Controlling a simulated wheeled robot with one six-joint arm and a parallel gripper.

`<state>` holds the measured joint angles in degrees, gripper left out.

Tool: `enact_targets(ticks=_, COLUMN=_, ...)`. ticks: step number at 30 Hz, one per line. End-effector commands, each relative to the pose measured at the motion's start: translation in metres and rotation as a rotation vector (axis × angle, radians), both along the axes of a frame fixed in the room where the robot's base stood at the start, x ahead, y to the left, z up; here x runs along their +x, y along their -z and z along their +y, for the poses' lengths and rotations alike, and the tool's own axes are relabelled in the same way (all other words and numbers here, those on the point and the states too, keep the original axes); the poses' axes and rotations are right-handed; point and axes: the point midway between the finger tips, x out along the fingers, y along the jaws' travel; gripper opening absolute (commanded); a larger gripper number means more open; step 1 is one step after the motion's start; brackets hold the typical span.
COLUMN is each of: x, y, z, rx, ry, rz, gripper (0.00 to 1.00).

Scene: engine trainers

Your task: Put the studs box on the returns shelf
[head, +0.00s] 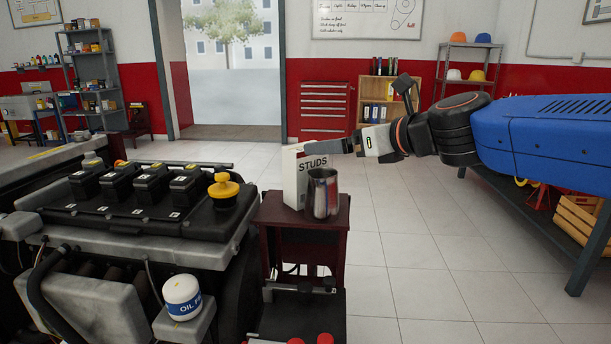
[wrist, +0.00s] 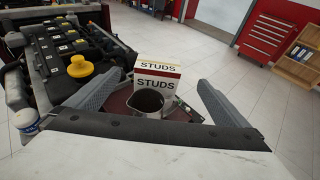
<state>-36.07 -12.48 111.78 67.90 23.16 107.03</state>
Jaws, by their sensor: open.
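The studs box (head: 292,178), white with "STUDS" lettering, stands upright on a small dark red stand (head: 272,212). It also shows in the wrist view (wrist: 157,84), between and beyond my open fingers. A shiny metal cup (head: 323,194) stands on the same stand, close in front of the box; in the wrist view the cup (wrist: 149,101) covers part of the box's lower front. My gripper (head: 308,148) is open and empty, near the box's top in the head view. In the wrist view my fingers (wrist: 153,82) spread to either side of box and cup. I cannot tell which shelf is the returns shelf.
An engine trainer (head: 130,215) with a yellow cap stands left of the stand. A wooden bookcase (head: 379,90) with binders, a red drawer cabinet (head: 324,110), a helmet rack (head: 470,62) and a grey shelf (head: 90,75) stand farther back.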

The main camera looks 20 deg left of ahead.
Motion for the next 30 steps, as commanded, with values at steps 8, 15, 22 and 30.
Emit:
enact_targets(ticks=8, x=0.023, y=0.015, z=0.039, rx=-0.002, ry=-0.002, rz=0.001, gripper=1.0)
enact_targets(ticks=15, x=0.035, y=0.021, z=0.057, rx=-0.002, ry=-0.001, rz=-0.001, gripper=1.0)
enact_targets(ticks=22, x=0.038, y=0.025, z=0.065, rx=-0.003, ry=-0.002, rz=0.0, gripper=1.0)
enact_targets(ticks=30, x=0.053, y=0.038, z=0.094, rx=-0.003, ry=-0.002, rz=0.0, gripper=1.0)
